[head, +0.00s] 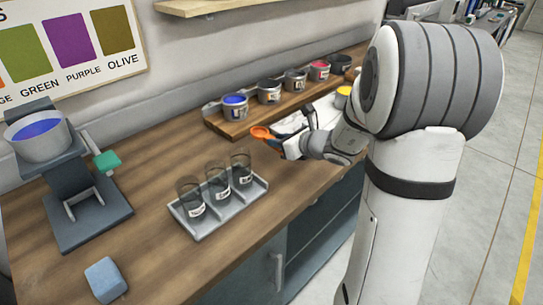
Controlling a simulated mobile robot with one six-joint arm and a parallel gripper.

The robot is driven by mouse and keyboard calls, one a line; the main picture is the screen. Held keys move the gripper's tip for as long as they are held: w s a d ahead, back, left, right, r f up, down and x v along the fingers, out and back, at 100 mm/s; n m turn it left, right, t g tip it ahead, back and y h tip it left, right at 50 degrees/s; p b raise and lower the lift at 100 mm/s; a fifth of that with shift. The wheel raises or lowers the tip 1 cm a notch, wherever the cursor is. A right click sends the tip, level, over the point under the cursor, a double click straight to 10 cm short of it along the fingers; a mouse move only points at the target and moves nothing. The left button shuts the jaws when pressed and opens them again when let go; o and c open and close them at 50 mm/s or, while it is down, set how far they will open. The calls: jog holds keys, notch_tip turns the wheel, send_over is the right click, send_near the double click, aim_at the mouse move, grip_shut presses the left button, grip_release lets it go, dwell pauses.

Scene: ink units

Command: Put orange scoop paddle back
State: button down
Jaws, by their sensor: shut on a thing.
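The orange scoop paddle (262,132) shows in the head view, just beyond the glass tray and in front of the wooden rack. My gripper (290,147) is shut on the paddle at its right end and holds it over the counter. The paddle's held end is partly hidden by the fingers.
A wooden rack (222,126) holds several ink pots along the wall. A grey tray (204,230) holds three clear glasses. A stand with a blue-filled bowl (38,133) is at left, and a blue block (105,279) lies at the front.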

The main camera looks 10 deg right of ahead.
aim_at(278, 165)
jog(key=f, duration=0.6)
jog(key=shift+a+b, duration=0.2)
jog(key=shift+b, duration=0.1)
jog(key=c, duration=1.2)
grip_release()
jog(key=shift+c, duration=0.2)
jog(key=shift+r, duration=0.1)
